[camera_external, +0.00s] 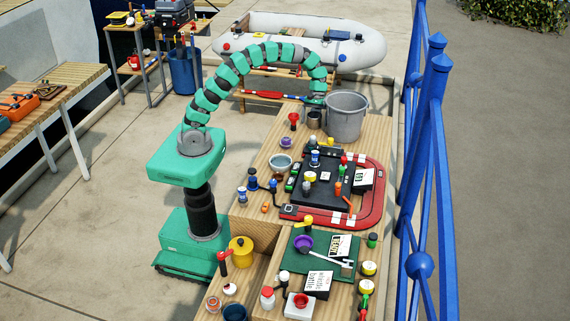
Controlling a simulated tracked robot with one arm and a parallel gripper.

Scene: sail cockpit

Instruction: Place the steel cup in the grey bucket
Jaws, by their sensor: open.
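The steel cup (314,121) is a small dark grey metal cup standing upright at the far end of the wooden table, just left of the grey bucket. The grey bucket (345,120) is a large upright metal pail at the table's far right corner, much bigger than the cup. My green segmented arm arches over from the left and comes down at the cup. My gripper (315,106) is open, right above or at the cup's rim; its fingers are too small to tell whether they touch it. The bucket's bottom inside is hidden.
A red funnel-like item (293,120) stands left of the cup. A red-rimmed tray (375,205) and a black mat with several small items fill the middle of the table. A blue railing (432,120) runs along the right. A grey inflatable boat (300,35) lies behind.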

